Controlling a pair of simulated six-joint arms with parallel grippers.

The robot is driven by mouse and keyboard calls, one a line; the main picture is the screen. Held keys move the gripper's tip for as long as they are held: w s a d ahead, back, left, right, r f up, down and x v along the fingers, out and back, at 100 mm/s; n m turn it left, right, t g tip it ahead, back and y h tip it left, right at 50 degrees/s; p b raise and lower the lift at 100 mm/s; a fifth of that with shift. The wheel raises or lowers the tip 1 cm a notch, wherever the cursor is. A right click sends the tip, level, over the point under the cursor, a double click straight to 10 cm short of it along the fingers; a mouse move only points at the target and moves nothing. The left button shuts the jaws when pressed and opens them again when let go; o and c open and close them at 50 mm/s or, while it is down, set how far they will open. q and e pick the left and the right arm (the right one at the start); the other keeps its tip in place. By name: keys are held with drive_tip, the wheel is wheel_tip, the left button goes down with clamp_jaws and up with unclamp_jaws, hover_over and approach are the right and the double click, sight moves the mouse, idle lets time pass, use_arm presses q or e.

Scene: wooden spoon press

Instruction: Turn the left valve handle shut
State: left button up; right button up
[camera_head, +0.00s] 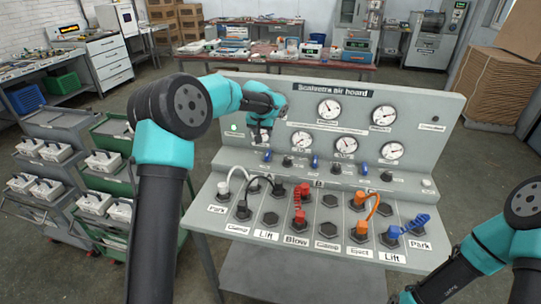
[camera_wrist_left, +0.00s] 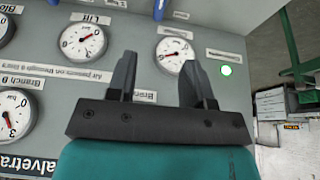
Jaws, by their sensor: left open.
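My left gripper (camera_head: 260,136) is in front of the left part of the upright grey panel (camera_head: 440,108). It is open and empty; its two dark fingers (camera_wrist_left: 157,82) stand apart in the left wrist view. Several valve levers sit in a row low on the panel. The leftmost blue handle (camera_head: 268,156) is just below my gripper, apart from it as far as I can tell. A blue handle (camera_wrist_left: 160,10) also shows at the top of the left wrist view, beyond the fingers. My right arm is at the lower right; its fingers are out of frame.
Round gauges (camera_head: 329,109) are mounted above the levers. The sloped deck (camera_head: 205,190) below carries black sockets with white, black, red, orange and blue hoses (camera_head: 408,227). Grey and green trolleys (camera_head: 60,190) with white boxes stand at the left.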

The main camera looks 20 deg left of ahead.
sight(267, 155)
use_arm(q)
drive_tip(key=x, duration=1.7)
drive_tip(key=shift+a+f, duration=0.1)
drive_tip(key=shift+f, duration=0.2)
drive_tip(key=shift+c, duration=0.4)
clamp_jaws()
